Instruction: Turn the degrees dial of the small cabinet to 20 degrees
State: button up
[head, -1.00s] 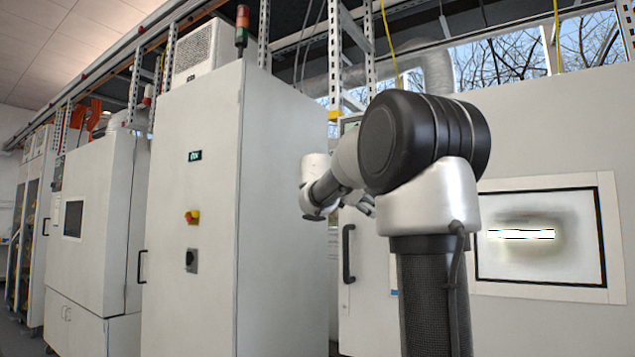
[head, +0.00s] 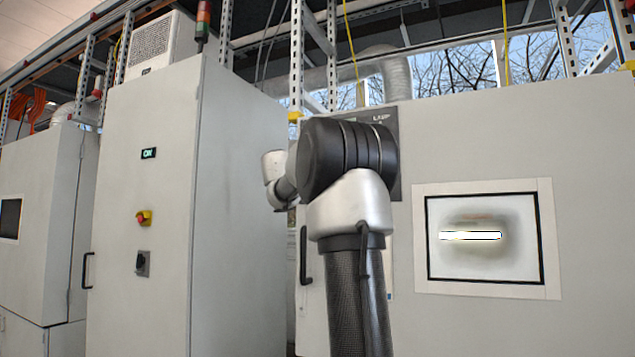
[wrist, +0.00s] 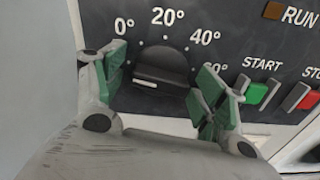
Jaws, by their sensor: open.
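The degrees dial (wrist: 163,66) is a dark round knob on a dark control panel (wrist: 232,42) in the wrist view. Labels 0°, 20° and 40° arc above it; other labels at the sides are partly covered by my fingers. A short white mark shows on the knob's lower-left edge; I cannot tell which value it indicates. My gripper (wrist: 162,72) is open, with one green-padded finger on each side of the dial. I cannot tell whether the pads touch it. In the head view, my arm hides the gripper and dial; part of the dark panel (head: 391,125) shows behind it.
In the wrist view, a green START button (wrist: 258,93) and a red STOP button (wrist: 298,97) sit right of the right finger. In the head view, a tall cabinet (head: 150,180) stands at left and a framed window (head: 485,238) at right.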

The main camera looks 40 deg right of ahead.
jog(key=shift+c, duration=0.2)
jog(key=c, duration=0.9)
jog(key=shift+o, duration=0.2)
jog(key=shift+m, duration=0.5)
jog(key=m, duration=0.7)
jog(key=shift+m, duration=0.3)
jog(key=m, duration=0.3)
jog(key=shift+m, duration=2.1)
